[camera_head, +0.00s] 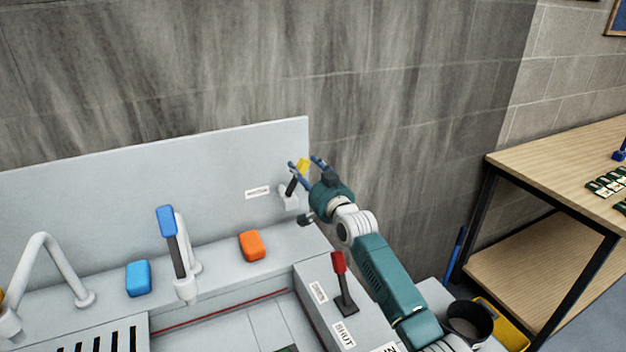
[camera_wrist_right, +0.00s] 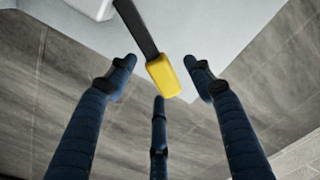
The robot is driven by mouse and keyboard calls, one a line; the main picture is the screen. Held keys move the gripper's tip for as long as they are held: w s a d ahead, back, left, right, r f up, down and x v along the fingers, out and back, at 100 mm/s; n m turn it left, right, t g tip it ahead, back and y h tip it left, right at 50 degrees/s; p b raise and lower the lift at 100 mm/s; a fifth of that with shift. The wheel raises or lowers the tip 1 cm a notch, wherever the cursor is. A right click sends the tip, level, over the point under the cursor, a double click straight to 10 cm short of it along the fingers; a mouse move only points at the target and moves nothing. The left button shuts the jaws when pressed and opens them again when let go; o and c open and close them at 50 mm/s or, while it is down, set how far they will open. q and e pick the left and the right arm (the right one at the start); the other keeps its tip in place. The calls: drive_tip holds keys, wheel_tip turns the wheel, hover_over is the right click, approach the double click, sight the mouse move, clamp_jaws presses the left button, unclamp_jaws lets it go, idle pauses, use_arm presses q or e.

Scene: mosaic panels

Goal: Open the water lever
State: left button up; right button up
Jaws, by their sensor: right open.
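A lever with a dark stem and a yellow tip (camera_head: 303,165) sticks up from a white mount on the back panel, beside a small label (camera_head: 257,193) too small to read. My right gripper (camera_head: 308,170) is at this lever, its fingers open around the yellow tip. In the right wrist view the yellow tip (camera_wrist_right: 164,76) lies between the spread fingertips, with gaps visible to the side fingers; whether the third finger touches it I cannot tell. Another lever with a red handle (camera_head: 338,263) stands on the counter near a SHUT label (camera_head: 344,334). My left gripper is not in view.
A blue-handled lever (camera_head: 166,221) stands by a sink, with blue (camera_head: 138,278) and orange (camera_head: 252,245) blocks nearby. A white curved tap (camera_head: 62,262) is at left. A dark round container (camera_head: 468,321) and a wooden table (camera_head: 560,155) are at right. The wall rises close behind the panel.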

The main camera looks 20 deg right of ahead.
drive_tip(key=s, duration=1.1)
drive_tip(key=shift+s+d, duration=0.25)
